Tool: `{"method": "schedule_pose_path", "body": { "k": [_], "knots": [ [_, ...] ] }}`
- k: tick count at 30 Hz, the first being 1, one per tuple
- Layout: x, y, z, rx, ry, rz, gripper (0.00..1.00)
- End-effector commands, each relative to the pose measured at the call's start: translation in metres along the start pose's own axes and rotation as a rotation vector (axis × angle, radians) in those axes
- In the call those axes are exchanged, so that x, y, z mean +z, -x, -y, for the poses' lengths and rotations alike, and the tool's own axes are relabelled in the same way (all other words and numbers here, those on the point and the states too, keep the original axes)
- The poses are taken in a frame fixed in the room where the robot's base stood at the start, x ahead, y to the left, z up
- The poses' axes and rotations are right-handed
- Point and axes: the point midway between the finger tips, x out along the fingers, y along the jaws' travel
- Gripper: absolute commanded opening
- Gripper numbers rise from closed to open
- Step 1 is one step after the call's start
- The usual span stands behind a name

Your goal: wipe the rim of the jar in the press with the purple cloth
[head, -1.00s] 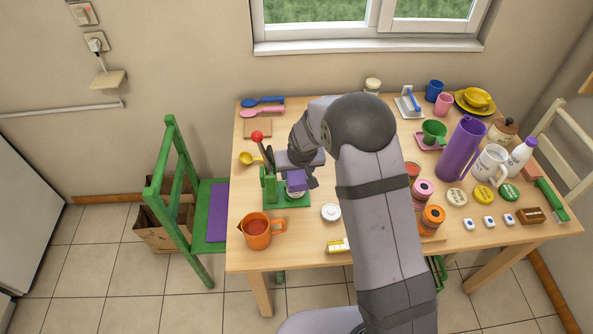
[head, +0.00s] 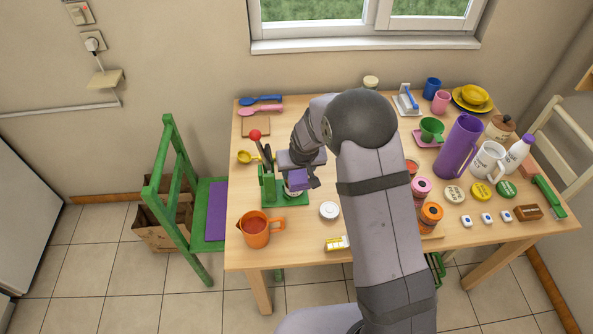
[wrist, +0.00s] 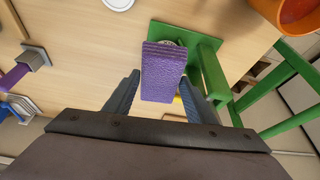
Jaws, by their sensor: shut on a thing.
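My gripper (head: 306,181) is shut on the purple cloth (head: 299,179), a folded block that fills the space between the fingers in the wrist view (wrist: 162,75). The green press (head: 269,184) stands at the left part of the table, with a red ball on its lever. The jar (head: 293,193) is on the press base, right under the cloth. The cloth hides most of its rim. In the wrist view only a small bit of the jar shows past the far end of the cloth. I cannot tell whether cloth and rim touch.
An orange jug (head: 256,231) stands in front of the press. A white lid (head: 329,210) lies to its right. Orange and pink jars (head: 431,213) stand right of my arm. Bare table lies between the lid and the jug.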

Motion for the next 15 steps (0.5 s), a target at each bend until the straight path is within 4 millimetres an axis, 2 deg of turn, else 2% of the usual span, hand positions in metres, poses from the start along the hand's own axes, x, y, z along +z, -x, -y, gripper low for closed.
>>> {"method": "schedule_pose_path", "body": {
  "k": [15],
  "knots": [
    [-0.0061, -0.0049, -0.0046, 0.000, -0.001, 0.002, 0.32]
  ]
}}
